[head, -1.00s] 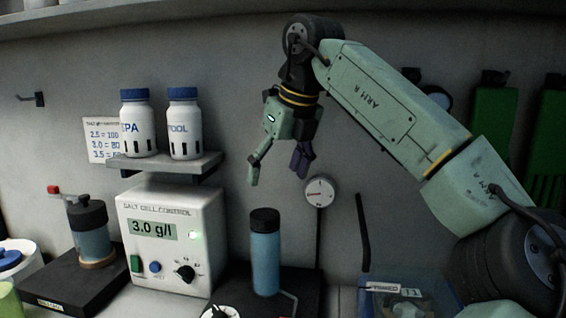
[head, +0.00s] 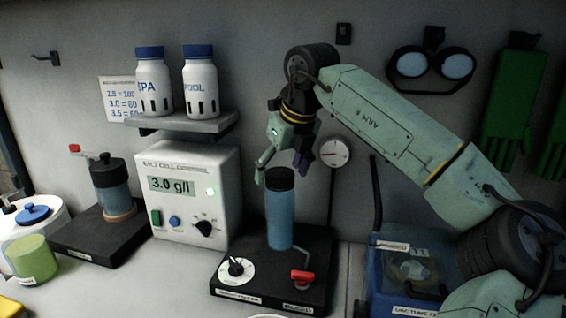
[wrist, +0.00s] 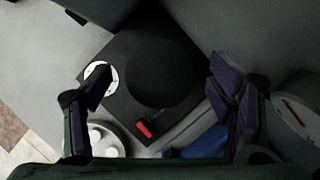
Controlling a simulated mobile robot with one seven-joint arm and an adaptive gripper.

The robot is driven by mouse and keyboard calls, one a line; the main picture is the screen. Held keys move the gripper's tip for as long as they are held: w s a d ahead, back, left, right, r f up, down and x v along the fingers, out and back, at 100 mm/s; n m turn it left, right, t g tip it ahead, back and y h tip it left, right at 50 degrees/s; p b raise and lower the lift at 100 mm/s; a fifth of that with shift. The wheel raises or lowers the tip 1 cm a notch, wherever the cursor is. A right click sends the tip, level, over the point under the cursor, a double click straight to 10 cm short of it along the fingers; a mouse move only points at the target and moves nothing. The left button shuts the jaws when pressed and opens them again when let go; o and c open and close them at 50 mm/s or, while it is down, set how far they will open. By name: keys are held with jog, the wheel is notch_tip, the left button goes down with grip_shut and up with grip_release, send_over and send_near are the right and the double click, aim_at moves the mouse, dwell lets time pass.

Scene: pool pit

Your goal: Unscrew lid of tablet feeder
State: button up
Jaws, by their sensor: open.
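A blue upright cylinder (head: 279,222) with a black lid (head: 280,179) stands on a black base (head: 318,250) in the middle of the head view; I take it as the tablet feeder. The lid is on the cylinder. The base carries a white dial (head: 236,269) and a red handle (head: 302,277). My gripper (head: 281,168) is open and points down just over the lid. In the wrist view the round black lid (wrist: 155,72) shows between the spread, empty fingers, with a gap on both sides. The cylinder is hidden beneath it there.
A control box (head: 190,195) stands left of the feeder, under a shelf (head: 190,123) with two white bottles. A blue bin (head: 378,282) stands at right. A second lidded device (head: 112,190) and a white tub (head: 55,222) are farther left. A gauge (head: 334,153) hangs behind.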

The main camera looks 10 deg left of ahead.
aim_at(282, 173)
jog(key=shift+c, duration=0.2)
jog(key=c, duration=1.2)
jog(key=n+g, duration=0.1)
jog(key=n, duration=0.1)
jog(key=n+g, duration=0.1)
jog(key=n, duration=0.2)
jog(key=shift+w+d+y, duration=0.1)
jog(key=shift+y, duration=0.3)
jog(key=shift+r, duration=2.3)
